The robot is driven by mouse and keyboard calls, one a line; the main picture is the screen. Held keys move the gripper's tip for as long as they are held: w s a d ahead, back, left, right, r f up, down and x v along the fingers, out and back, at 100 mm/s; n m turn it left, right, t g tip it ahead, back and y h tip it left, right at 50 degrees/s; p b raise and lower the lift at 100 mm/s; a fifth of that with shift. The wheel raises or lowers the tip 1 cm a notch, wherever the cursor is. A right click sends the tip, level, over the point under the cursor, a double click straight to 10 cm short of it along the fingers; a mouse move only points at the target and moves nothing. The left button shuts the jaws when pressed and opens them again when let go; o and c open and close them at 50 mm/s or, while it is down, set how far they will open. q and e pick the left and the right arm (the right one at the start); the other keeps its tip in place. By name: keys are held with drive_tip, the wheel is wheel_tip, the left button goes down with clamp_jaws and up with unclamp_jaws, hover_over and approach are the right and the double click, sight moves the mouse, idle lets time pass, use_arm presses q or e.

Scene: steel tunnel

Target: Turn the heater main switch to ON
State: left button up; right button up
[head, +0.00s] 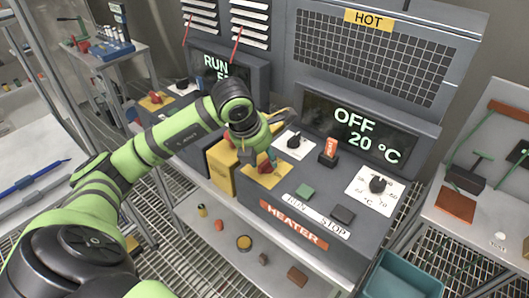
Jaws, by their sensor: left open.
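The heater panel (232,200) is a grey sloped console with a red HEATER label (293,225). Its display (357,130) reads OFF and 20 °C. The main switch (264,168) is a red rotary knob on a yellow plate (262,178) at the panel's left. My left gripper (268,157) is open and points down at the knob from just above. The wrist and fingers hide part of the knob, so I cannot tell whether they touch it or which way it points. My right gripper is out of view.
The panel also has a black dial (294,140), an orange-red rocker (329,151), a temperature dial (377,186), and green (305,191) and dark (343,214) buttons. A second console reading RUN (215,66) stands at left. A teal bin (402,277) is lower right.

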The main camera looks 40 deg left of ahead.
use_arm(q)
drive_tip(key=shift+w+f, duration=0.2)
drive_tip(key=shift+f, duration=0.35)
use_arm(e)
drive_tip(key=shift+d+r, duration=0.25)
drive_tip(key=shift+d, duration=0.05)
use_arm(q)
clamp_jaws()
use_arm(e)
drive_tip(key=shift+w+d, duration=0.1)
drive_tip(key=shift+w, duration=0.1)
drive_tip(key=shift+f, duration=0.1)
